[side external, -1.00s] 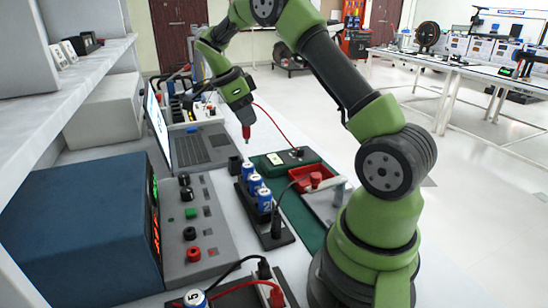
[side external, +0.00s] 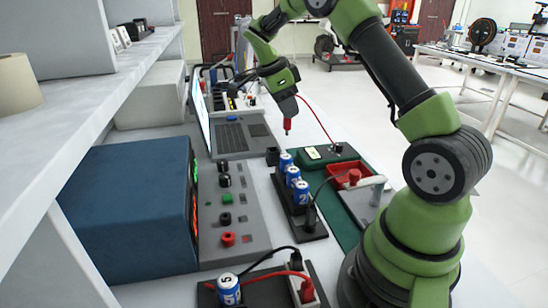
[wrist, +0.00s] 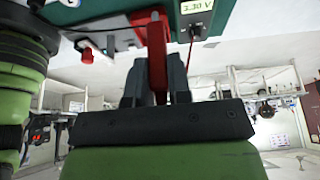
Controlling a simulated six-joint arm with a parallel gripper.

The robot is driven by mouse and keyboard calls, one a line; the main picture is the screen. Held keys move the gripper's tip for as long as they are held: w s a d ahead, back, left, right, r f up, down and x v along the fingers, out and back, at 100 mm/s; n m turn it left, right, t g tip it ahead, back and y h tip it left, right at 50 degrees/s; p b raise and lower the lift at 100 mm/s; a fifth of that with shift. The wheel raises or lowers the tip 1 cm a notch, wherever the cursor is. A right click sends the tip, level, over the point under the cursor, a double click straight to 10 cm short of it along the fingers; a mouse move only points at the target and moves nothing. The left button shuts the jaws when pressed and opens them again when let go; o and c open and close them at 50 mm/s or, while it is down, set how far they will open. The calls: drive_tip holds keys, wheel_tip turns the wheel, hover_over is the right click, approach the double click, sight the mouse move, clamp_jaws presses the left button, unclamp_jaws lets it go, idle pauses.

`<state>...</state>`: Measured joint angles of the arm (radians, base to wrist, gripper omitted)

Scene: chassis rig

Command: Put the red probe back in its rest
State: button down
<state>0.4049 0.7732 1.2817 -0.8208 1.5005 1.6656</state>
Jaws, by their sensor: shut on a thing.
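The red probe (side external: 287,125) points down from my gripper (side external: 288,108), its tip in the air above the bench. In the wrist view the red probe (wrist: 156,55) is clamped between the two dark fingers of my gripper (wrist: 156,88). A red lead runs from it to the green meter box (side external: 343,151), whose display (wrist: 197,6) reads 3.30 V. A small black block (side external: 272,156) stands below and slightly left of the probe tip; I cannot tell whether it is the rest. The tip is apart from it.
Several blue cells (side external: 293,176) stand in a black holder, with a red tray (side external: 350,180) to their right. A laptop (side external: 235,137), grey control panel (side external: 222,215) and blue instrument (side external: 135,215) fill the left. Another cell (side external: 228,289) stands in front.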

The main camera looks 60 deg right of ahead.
idle(0.3)
drive_tip(key=shift+w+d+f+n, duration=0.25)
drive_tip(key=shift+w+n, duration=0.1)
drive_tip(key=shift+n, duration=0.45)
drive_tip(key=w+d+f+n+t, duration=0.2)
drive_tip(key=w+d+n+t, duration=0.4)
drive_tip(key=n, duration=1)
drive_tip(key=shift+w, duration=0.55)
drive_tip(key=shift+f, duration=2.85)
drive_tip(key=shift+f, duration=2.4)
drive_tip(key=c, duration=1)
unclamp_jaws()
